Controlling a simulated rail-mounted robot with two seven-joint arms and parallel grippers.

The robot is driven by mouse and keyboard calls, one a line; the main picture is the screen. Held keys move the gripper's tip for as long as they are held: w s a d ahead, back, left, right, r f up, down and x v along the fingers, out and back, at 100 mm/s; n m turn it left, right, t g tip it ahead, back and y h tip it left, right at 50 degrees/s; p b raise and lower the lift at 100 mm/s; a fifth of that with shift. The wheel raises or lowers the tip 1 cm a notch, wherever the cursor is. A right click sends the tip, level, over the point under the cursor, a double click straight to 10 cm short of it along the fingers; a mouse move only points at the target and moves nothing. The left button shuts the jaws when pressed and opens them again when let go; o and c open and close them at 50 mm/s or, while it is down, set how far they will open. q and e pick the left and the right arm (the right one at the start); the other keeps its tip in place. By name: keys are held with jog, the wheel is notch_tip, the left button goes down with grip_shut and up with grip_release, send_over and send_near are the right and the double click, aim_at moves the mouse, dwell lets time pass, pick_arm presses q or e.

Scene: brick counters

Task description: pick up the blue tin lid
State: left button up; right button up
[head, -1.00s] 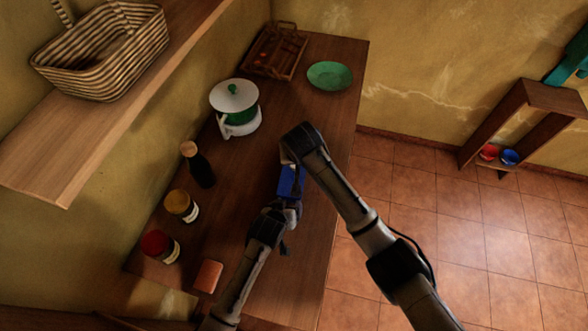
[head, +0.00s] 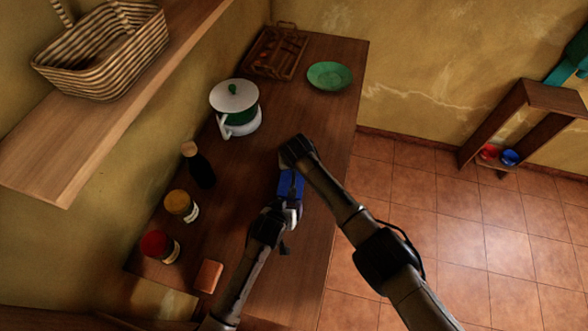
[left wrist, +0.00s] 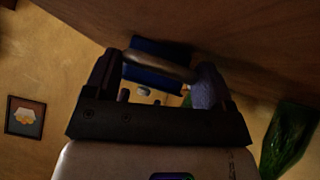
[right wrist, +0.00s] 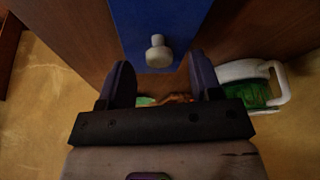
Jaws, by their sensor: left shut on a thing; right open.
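The blue tin (head: 291,184) is between my two grippers above the right part of the counter. My left gripper (head: 286,210) is at its near side. In the left wrist view, the fingers (left wrist: 160,75) are shut on a grey bar (left wrist: 155,65) in front of the tin's blue surface (left wrist: 160,50). My right gripper (head: 288,160) is at the tin's far side. In the right wrist view, its fingers (right wrist: 158,80) are open, and a pale round knob (right wrist: 159,52) on a blue face (right wrist: 160,18) lies between and just beyond their tips. I cannot make out the lid's seam.
On the wooden counter (head: 330,130) stand a white-lidded pot (head: 235,95), a dark bottle (head: 201,170), a yellow-lidded jar (head: 182,206), a red-lidded jar (head: 160,246), an orange block (head: 208,276), a green plate (head: 330,76) and a wooden tray (head: 275,55). A basket (head: 100,50) sits on the shelf.

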pick_arm(q)
jog(key=shift+f, duration=0.1)
pick_arm(e)
jog(key=shift+x, duration=1.05)
jog(key=c, duration=1)
jog(key=shift+r, duration=5.05)
jog(key=shift+r, duration=0.15)
notch_tip(320, 180, up, 3)
jog(key=shift+f, duration=0.15)
